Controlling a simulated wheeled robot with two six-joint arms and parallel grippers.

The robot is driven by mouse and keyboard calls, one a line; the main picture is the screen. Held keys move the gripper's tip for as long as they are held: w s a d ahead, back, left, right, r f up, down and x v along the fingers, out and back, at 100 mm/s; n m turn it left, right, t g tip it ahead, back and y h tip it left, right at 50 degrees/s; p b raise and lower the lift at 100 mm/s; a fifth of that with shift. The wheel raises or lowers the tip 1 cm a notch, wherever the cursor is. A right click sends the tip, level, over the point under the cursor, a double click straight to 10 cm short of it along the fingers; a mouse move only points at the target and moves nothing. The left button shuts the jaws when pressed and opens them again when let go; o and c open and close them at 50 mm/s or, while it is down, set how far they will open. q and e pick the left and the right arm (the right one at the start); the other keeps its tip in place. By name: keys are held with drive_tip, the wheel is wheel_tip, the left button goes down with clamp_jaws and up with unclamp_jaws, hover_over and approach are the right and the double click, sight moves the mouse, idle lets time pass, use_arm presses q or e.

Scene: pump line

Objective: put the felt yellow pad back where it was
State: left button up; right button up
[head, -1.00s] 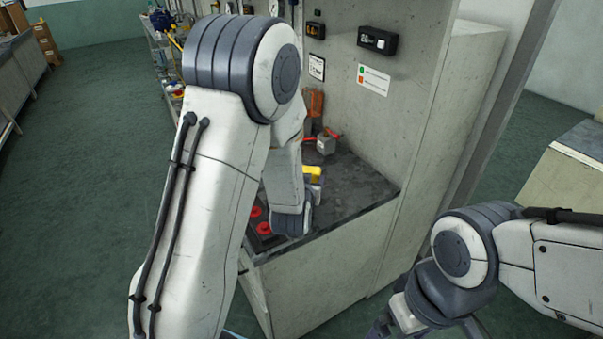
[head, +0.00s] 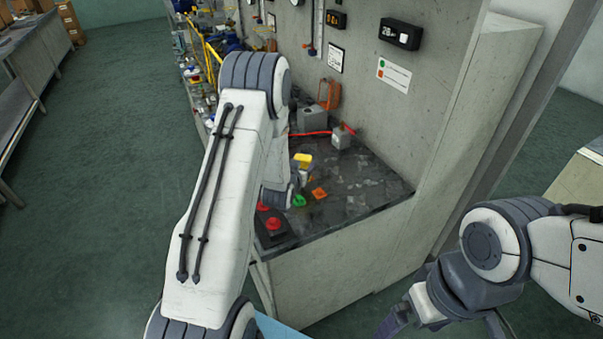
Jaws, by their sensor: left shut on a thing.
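The yellow pad (head: 303,160) shows above the dark counter, at the tip of my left arm. My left gripper (head: 303,174) is mostly hidden behind its own wrist; it is shut on the yellow pad and holds it over the left part of the counter. The exact grip and the height above the counter cannot be made out. My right gripper (head: 442,327) is at the bottom edge, away from the counter, with its fingers spread and nothing seen between them.
On the counter (head: 365,190) lie an orange piece (head: 319,194) and a green piece (head: 299,200). A red button (head: 274,224) sits on a dark base at the front left. The counter's right part is clear.

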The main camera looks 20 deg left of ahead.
use_arm(q)
drive_tip(key=shift+d+f, duration=0.1)
drive_tip(key=shift+f, duration=1.7)
drive_tip(key=shift+f, duration=0.2)
drive_tip(key=o, duration=1.5)
drive_tip(key=shift+r, duration=0.1)
